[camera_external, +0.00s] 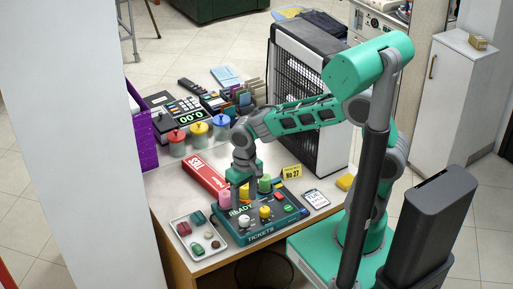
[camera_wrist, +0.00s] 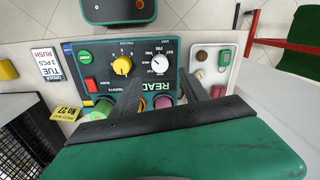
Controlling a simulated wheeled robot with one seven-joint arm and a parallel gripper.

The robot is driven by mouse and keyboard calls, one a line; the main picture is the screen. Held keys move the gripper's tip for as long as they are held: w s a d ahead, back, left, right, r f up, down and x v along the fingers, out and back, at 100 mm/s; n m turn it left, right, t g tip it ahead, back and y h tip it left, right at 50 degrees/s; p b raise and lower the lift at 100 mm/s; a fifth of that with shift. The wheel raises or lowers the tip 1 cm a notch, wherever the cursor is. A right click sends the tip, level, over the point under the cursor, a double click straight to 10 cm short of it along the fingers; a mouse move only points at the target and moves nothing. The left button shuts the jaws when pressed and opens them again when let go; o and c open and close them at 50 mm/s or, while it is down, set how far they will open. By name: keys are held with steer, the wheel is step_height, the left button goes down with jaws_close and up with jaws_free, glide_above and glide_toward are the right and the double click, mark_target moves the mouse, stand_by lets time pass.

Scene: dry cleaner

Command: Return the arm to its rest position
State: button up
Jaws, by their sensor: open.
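My green and grey arm (camera_external: 300,118) reaches left over the counter, its elbow raised high. My gripper (camera_external: 246,186) points down, low over the dark green control panel (camera_external: 262,236) marked TICKETS. In the wrist view the two fingers (camera_wrist: 160,90) stand apart with nothing held between them, over the READY display. The panel (camera_wrist: 106,76) shows there with a yellow dial (camera_wrist: 122,65), a white dial (camera_wrist: 160,64) and a green button (camera_wrist: 85,56). Pink and green cylinders stand by the fingers. Whether the fingers touch the panel I cannot tell.
A tray of small items (camera_external: 197,238), a red box (camera_external: 205,177), lidded jars (camera_external: 199,134), a yellow ticket sign (camera_external: 291,171) and an order card (camera_external: 316,198) crowd the counter. A tall black grille unit (camera_external: 312,95) stands close behind the arm. A pale column (camera_external: 75,150) rises at left.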

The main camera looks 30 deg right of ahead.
steer(key=shift+n, duration=0.7)
steer(key=s+d+n, duration=0.1)
steer(key=s+d+f, duration=0.1)
steer(key=s+d+f+n, duration=0.1)
steer(key=s, duration=0.1)
steer(key=shift+d+f+n+g+h, duration=0.2)
steer(key=shift+n+g+h, duration=0.1)
steer(key=shift+g, duration=0.1)
steer(key=w+d+r+m+t, duration=0.1)
steer(key=d+r+m+t, duration=0.1)
steer(key=d+r, duration=0.4)
steer(key=w+d+r+m+t, duration=0.1)
steer(key=d+r+m, duration=0.3)
steer(key=d, duration=0.8)
step_height(320, 180, up, 2)
steer(key=shift+w+d+t, duration=0.15)
steer(key=shift+w+t, duration=0.15)
steer(key=shift+t, duration=0.5)
